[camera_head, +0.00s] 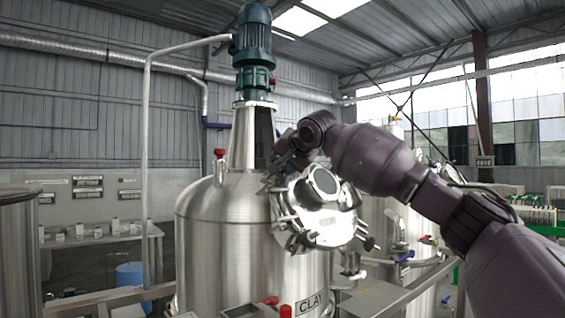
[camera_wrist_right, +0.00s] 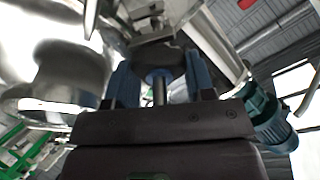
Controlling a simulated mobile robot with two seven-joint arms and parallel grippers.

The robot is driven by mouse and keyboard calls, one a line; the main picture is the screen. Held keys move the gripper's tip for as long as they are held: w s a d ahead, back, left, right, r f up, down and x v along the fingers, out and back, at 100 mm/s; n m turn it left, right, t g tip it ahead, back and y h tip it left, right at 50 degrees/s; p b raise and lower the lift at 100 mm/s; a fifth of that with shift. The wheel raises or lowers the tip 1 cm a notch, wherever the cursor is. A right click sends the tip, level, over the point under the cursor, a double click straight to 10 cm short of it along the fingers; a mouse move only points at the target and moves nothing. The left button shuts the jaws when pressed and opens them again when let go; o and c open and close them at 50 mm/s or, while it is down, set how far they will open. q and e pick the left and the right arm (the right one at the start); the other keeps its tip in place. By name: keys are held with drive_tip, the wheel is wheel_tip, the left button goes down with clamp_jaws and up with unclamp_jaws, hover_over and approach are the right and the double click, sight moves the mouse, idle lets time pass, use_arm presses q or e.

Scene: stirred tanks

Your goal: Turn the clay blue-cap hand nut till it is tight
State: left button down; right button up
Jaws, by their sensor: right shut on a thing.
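The steel tank (camera_head: 222,235) with the label CLAY (camera_head: 311,304) stands in the middle of the head view. A round hatch with a sight glass (camera_head: 321,184) is on its upper right side, with several hand nuts around its rim. My right gripper (camera_head: 278,168) is at the upper left rim of this hatch. In the right wrist view, my right gripper (camera_wrist_right: 160,66) is shut on the blue-cap hand nut, whose blue part (camera_wrist_right: 158,76) shows between the fingers. The fingers hide most of the nut, so its tightness cannot be told. My left gripper is not in view.
A green motor (camera_head: 255,45) stands on top of the tank; it also shows in the right wrist view (camera_wrist_right: 268,120). A red-topped fitting (camera_head: 220,155) is on the tank's dome. A second steel tank (camera_head: 410,225) and pipes stand behind my right arm.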

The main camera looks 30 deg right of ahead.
drive_tip(key=m, duration=0.3)
drive_tip(key=m+g, duration=0.1)
drive_tip(key=m, duration=0.2)
drive_tip(key=shift+f+m+h+p, duration=0.1)
drive_tip(key=shift+m+h+p, duration=0.2)
drive_tip(key=shift+m+p, duration=0.1)
drive_tip(key=m+g, duration=0.1)
drive_tip(key=m, duration=0.4)
drive_tip(key=shift+m, duration=0.4)
drive_tip(key=shift+s, duration=0.1)
drive_tip(key=o, duration=0.9)
